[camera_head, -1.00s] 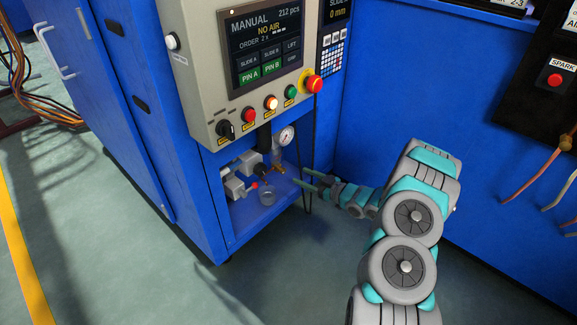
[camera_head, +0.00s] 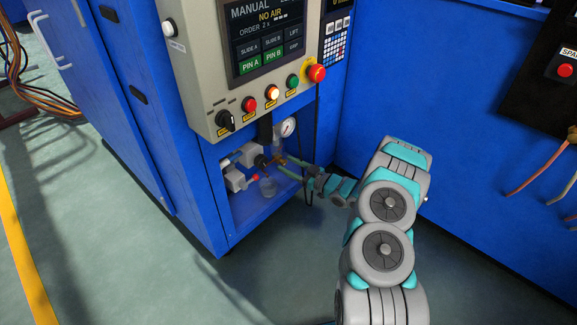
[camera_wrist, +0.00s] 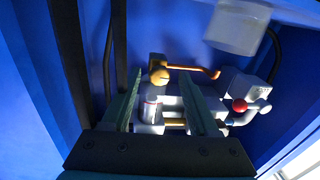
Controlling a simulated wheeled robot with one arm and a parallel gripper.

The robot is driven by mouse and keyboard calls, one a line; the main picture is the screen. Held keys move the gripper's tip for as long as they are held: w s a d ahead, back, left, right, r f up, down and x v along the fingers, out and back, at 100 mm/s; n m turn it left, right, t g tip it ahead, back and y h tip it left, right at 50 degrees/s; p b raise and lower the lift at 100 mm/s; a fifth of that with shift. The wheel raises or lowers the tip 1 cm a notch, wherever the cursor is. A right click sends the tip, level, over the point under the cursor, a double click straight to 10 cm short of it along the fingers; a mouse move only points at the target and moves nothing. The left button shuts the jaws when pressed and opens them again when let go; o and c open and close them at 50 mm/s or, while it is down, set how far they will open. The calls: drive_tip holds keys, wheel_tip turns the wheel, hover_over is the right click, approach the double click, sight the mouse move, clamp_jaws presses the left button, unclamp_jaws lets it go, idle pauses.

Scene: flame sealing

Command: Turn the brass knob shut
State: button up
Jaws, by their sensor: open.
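The brass knob (camera_wrist: 160,75) is a small rounded end with an orange-brass arm reaching right from it in the wrist view. In the head view the brass part (camera_head: 278,160) sits among fittings inside the open cabinet bay, partly covered by my gripper. My gripper (camera_head: 281,167) reaches into the bay from the right with its fingers open. In the wrist view the gripper (camera_wrist: 161,73) shows two teal fingers on either side of the knob, with a gap visible to each. I cannot tell whether the knob is deep between the fingertips or just beyond them.
A red knob (camera_wrist: 239,105) and a translucent bowl (camera_wrist: 237,28) are close by on the right in the wrist view. A pressure gauge (camera_head: 287,127) is above the fittings. A dark hose hangs at the bay's right edge. The control panel (camera_head: 240,95) overhangs the bay.

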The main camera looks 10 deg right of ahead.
drive_tip(key=shift+w+a, duration=0.15)
clamp_jaws()
idle(0.5)
